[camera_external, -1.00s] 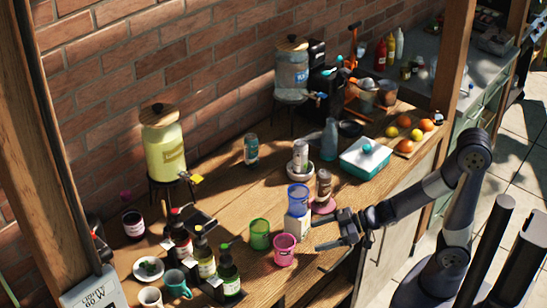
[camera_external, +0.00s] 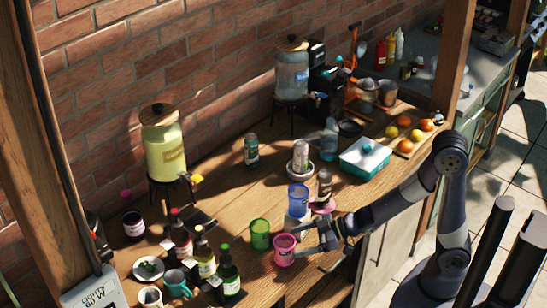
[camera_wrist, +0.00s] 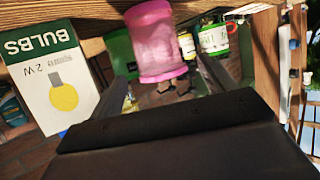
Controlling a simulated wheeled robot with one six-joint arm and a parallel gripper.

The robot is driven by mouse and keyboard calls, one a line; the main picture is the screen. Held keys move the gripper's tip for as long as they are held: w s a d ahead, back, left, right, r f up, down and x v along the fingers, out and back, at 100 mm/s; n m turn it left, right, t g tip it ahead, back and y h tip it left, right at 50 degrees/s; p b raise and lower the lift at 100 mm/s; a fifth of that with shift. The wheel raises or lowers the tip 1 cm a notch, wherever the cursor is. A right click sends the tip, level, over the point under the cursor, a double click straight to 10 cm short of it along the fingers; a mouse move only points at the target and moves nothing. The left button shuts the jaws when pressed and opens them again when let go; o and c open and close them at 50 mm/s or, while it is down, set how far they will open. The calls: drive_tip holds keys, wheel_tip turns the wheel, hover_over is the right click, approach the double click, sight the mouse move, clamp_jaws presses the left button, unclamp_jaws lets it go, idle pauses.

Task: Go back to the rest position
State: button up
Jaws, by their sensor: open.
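My gripper (camera_external: 318,240) is open at the front edge of the garden table (camera_external: 225,215), just right of a pink cup (camera_external: 285,250). In the wrist view, the pink cup (camera_wrist: 157,42) shows ahead between the two open fingers (camera_wrist: 165,88). I cannot tell whether they touch it. A white and green bulbs box (camera_wrist: 55,75) is at the left in that view. In the external view, my gripper partly hides the box (camera_external: 296,228), and a blue cup (camera_external: 298,201) appears on or behind it.
A green cup (camera_external: 260,234) stands left of the pink cup. Dark bottles (camera_external: 229,273) and a teal mug (camera_external: 176,284) are further left. Open space lies right of the table.

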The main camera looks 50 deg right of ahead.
sight(285, 245)
drive_tip(key=x, duration=0.4)
drive_tip(key=shift+w+a+f, duration=0.15)
drive_tip(key=shift+w+a, duration=0.1)
drive_tip(key=shift+a, duration=0.05)
drive_tip(key=shift+w+a+f, duration=0.2)
drive_tip(key=shift+w+f, duration=0.05)
drive_tip(key=shift+r, duration=0.15)
drive_tip(key=shift+s+d, duration=0.1)
